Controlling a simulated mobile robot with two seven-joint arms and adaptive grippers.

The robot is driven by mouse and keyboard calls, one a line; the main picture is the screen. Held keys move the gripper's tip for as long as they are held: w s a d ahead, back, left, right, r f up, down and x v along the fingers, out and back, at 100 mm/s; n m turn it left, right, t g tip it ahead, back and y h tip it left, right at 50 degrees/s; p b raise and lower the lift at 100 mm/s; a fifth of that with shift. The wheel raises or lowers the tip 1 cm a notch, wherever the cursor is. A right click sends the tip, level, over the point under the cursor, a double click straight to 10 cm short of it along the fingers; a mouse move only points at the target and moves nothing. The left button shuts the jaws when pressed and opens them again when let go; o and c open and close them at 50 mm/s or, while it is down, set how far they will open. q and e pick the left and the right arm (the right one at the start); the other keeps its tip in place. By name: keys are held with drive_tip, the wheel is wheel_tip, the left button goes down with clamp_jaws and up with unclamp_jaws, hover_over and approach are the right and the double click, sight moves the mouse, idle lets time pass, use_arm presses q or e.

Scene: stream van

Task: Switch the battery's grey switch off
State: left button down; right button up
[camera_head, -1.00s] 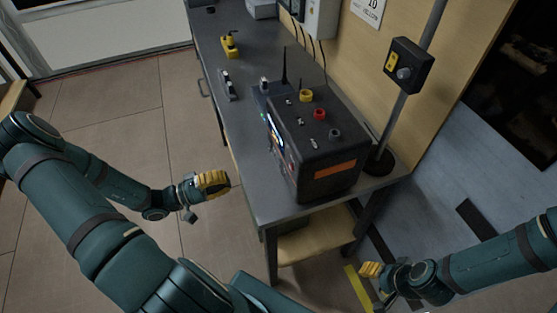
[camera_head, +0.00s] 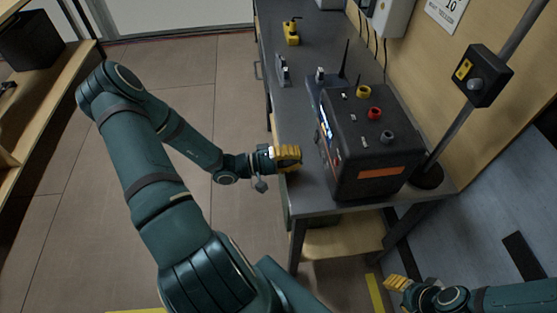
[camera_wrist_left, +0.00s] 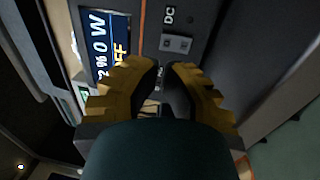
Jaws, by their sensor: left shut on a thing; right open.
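The battery (camera_head: 375,140) is a dark box with an orange label, standing on the near end of the grey bench. Its front panel fills the left wrist view, with a lit screen (camera_wrist_left: 101,30) reading "0 W" and partly hidden orange letters. A grey part (camera_wrist_left: 176,43) sits below the "DC" label; I cannot tell for sure whether it is the switch. My left gripper (camera_head: 289,156) is left of the panel, apparently a little apart from it. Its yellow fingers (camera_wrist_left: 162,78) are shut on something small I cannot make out. My right gripper (camera_head: 396,284) is open, low at the right.
The bench (camera_head: 305,190) has its near left edge beside my left gripper. A black antenna device (camera_head: 320,84) stands behind the battery, and a yellow tool (camera_head: 292,35) lies farther back. A pole (camera_head: 455,128) with a switch box (camera_head: 482,77) stands right of the battery.

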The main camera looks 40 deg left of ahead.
sight(325, 152)
use_arm(q)
drive_tip(key=x, duration=0.5)
drive_tip(key=shift+b, duration=0.35)
drive_tip(key=shift+w, duration=0.1)
